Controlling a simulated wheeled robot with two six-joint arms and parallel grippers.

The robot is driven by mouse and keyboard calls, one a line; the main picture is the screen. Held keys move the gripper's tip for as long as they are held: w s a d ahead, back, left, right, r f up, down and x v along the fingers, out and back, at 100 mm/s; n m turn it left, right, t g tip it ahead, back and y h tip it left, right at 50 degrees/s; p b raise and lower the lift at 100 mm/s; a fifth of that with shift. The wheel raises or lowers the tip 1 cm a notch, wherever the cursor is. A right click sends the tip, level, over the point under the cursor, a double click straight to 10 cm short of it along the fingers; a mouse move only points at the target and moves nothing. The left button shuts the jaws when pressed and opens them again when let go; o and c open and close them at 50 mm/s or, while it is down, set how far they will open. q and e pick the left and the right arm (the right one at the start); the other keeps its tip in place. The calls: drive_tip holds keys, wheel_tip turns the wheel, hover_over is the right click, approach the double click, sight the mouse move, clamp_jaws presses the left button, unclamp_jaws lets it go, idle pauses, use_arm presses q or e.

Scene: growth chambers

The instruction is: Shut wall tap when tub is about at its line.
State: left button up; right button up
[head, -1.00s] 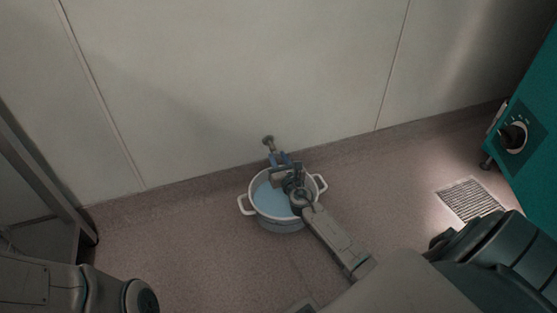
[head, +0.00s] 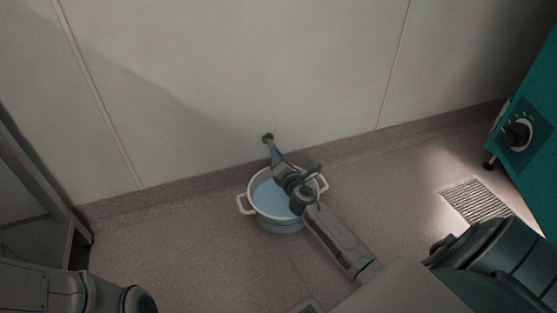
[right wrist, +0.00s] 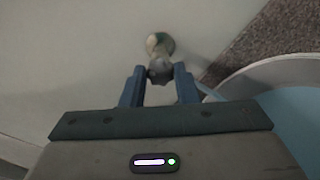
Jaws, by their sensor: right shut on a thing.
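The wall tap (head: 267,138) sticks out low from the pale wall; its round wall end also shows in the right wrist view (right wrist: 159,45). My right gripper (head: 276,156) is shut on the tap, with one blue finger on each side of it in the right wrist view (right wrist: 159,84). The tub (head: 281,226), with a white rim and two side handles, stands on the floor below. Light blue water (head: 268,199) shows inside; my right wrist hides part of it. My left gripper is out of view.
A teal cabinet (head: 535,150) with a black dial (head: 516,134) stands at the right. A floor grate (head: 476,201) lies in front of it. A grey metal frame (head: 45,195) stands at the left. The floor left of the tub is clear.

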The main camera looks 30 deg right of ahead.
drive_tip(key=shift+m+b, duration=0.35)
drive_tip(key=shift+m, duration=0.85)
drive_tip(key=o, duration=1)
drive_tip(key=shift+c, duration=0.2)
drive_tip(key=shift+s, duration=0.1)
drive_tip(key=p+v, duration=0.1)
drive_tip(key=v, duration=0.9)
drive_tip(key=shift+s, duration=0.35)
